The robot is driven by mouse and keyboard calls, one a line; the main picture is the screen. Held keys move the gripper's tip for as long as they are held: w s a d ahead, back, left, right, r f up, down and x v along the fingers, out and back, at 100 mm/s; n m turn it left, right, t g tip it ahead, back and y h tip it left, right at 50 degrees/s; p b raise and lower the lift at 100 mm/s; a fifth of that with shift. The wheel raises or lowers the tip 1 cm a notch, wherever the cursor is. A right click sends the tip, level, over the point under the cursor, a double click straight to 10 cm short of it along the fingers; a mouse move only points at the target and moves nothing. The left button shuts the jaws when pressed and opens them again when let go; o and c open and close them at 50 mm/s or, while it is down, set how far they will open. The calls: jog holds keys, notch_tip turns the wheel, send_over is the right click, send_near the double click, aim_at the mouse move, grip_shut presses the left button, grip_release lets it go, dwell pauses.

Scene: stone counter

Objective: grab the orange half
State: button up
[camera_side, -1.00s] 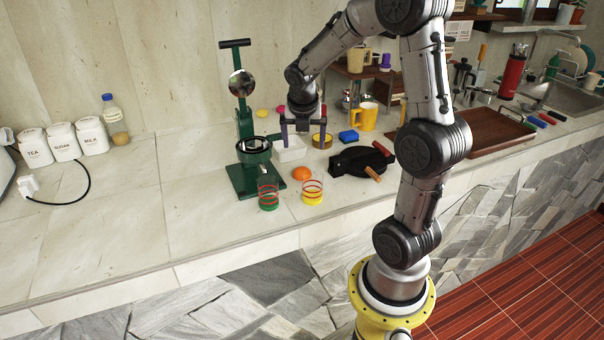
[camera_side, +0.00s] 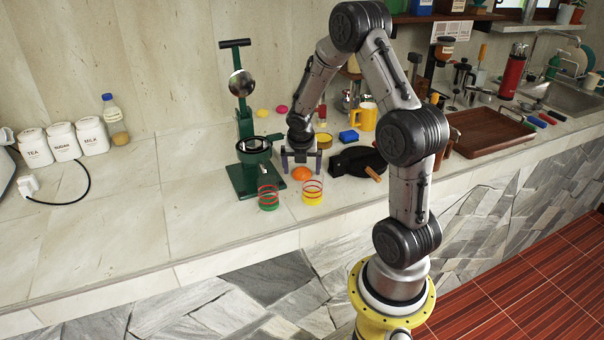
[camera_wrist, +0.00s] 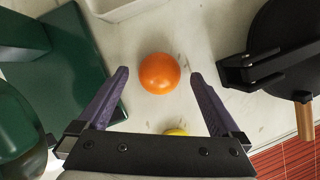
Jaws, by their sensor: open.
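The orange half (camera_side: 301,174) sits on the stone counter just right of the green press base, and its rounded orange side shows. It also shows in the wrist view (camera_wrist: 159,73), ahead of and between the two purple fingers. My gripper (camera_side: 301,163) is open and empty, close above and behind the orange half in the side view. In the wrist view my gripper (camera_wrist: 159,78) has its fingers spread wide, with clear gaps on both sides of the fruit. I cannot tell the exact height between the fingertips and the fruit.
The green press (camera_side: 247,150) stands close on the left. Two striped glasses, one green (camera_side: 268,198) and one yellow (camera_side: 312,193), stand in front. A black hinged tool (camera_side: 352,161) lies on the right. A white container (camera_wrist: 125,8) is behind. The counter's front left is clear.

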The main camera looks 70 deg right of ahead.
jog(key=shift+d+f, duration=0.1)
jog(key=shift+f, duration=0.05)
jog(key=c, duration=1.4)
